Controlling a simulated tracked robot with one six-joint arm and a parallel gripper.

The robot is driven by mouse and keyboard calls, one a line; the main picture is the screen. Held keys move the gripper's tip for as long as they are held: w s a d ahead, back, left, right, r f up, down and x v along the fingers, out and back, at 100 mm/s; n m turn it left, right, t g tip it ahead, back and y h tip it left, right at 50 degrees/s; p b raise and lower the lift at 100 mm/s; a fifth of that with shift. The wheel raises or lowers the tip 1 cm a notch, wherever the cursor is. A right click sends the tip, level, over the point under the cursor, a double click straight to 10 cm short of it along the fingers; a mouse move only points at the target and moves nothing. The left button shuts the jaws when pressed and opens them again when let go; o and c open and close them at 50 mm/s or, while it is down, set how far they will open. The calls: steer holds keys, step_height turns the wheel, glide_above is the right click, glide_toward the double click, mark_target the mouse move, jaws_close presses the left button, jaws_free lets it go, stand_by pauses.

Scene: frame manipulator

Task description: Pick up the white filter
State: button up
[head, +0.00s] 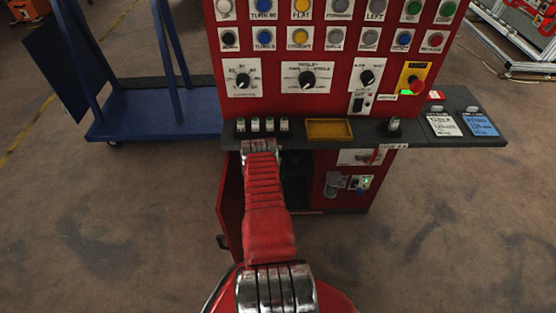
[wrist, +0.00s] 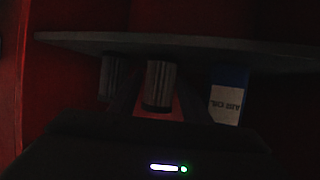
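The wrist view looks into a dim red cabinet and seems upside down. A pale grey ribbed filter (wrist: 160,85) is near the middle, at the edge of a dark shelf (wrist: 80,41). A darker ribbed filter (wrist: 114,80) is to its left. Which one is the white filter is hard to tell in this light. My gripper (wrist: 160,94) shows as dark finger shapes on both sides of the middle filter; they appear apart, and contact cannot be made out. In the head view my arm reaches down at the cabinet, and my gripper is hidden.
A blue and white box (wrist: 228,95) is right of the filters. The cabinet door (head: 231,205) stands open at the left. Above is a counter (head: 290,139) with a yellow tray (head: 329,129) and a red control panel (head: 330,40). A blue cart (head: 150,124) stands at left.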

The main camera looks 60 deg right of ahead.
steer(key=c, duration=0.7)
steer(key=shift+a, duration=0.1)
steer(key=shift+s+a+r, duration=0.15)
steer(key=shift+a+r, duration=0.05)
steer(key=shift+r, duration=0.1)
step_height(320, 180, up, 6)
steer(key=s+a, duration=0.3)
steer(key=a, duration=0.2)
steer(key=s+a, duration=0.3)
steer(key=a, duration=0.3)
steer(key=s+a, duration=0.3)
steer(key=a, duration=0.3)
steer(key=shift+a+r, duration=0.15)
steer(key=shift+r, duration=0.05)
